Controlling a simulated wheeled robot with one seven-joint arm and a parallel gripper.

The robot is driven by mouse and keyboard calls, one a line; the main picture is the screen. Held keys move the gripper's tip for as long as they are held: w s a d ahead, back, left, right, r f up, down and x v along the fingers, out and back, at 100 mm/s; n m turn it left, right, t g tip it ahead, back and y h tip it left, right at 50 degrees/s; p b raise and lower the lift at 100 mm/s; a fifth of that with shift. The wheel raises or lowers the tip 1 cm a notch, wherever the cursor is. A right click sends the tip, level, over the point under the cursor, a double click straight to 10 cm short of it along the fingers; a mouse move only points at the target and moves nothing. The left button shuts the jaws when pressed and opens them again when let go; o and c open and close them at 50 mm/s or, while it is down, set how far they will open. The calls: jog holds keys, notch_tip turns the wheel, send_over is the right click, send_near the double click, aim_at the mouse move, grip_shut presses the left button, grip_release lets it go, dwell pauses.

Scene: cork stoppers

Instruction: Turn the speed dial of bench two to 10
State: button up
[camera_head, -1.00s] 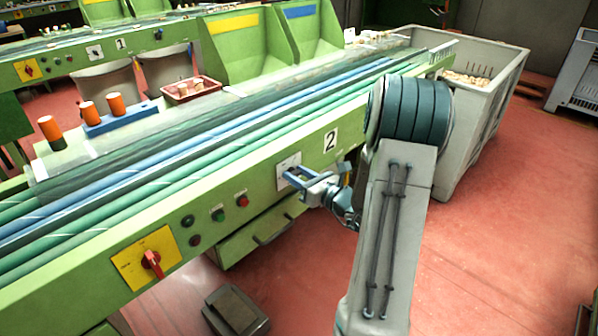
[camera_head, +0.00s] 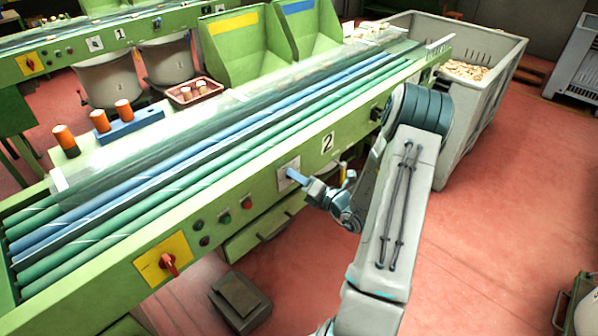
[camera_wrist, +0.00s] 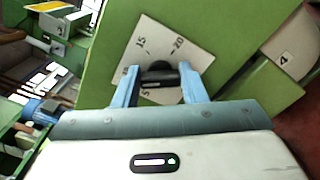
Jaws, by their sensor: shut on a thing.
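The speed dial of bench two is a dark knob (camera_wrist: 158,68) on a white square plate (camera_wrist: 190,50) marked 15 and 20 at the top, with smaller figures partly hidden lower left. The plate also shows on the bench's green front in the head view (camera_head: 289,166), left of the number 2 label (camera_head: 328,143). My gripper (camera_wrist: 158,76) has a blue finger on each side of the knob and is shut on it. In the head view my gripper (camera_head: 291,174) reaches the plate from the right. I cannot make out which figure the knob points to.
Left of the plate are several round buttons (camera_head: 224,217) and a red switch on a yellow plate (camera_head: 168,263). A drawer (camera_head: 262,232) sits below. A foot pedal (camera_head: 240,300) lies on the red floor. A grey bin of corks (camera_head: 490,85) stands behind my arm.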

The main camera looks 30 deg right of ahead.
jog(key=shift+m+p, duration=0.35)
jog(key=shift+m, duration=0.15)
jog(key=o, duration=1)
jog(key=v, duration=1.4)
jog(key=shift+w+a+r, duration=0.1)
jog(key=shift+w, duration=0.05)
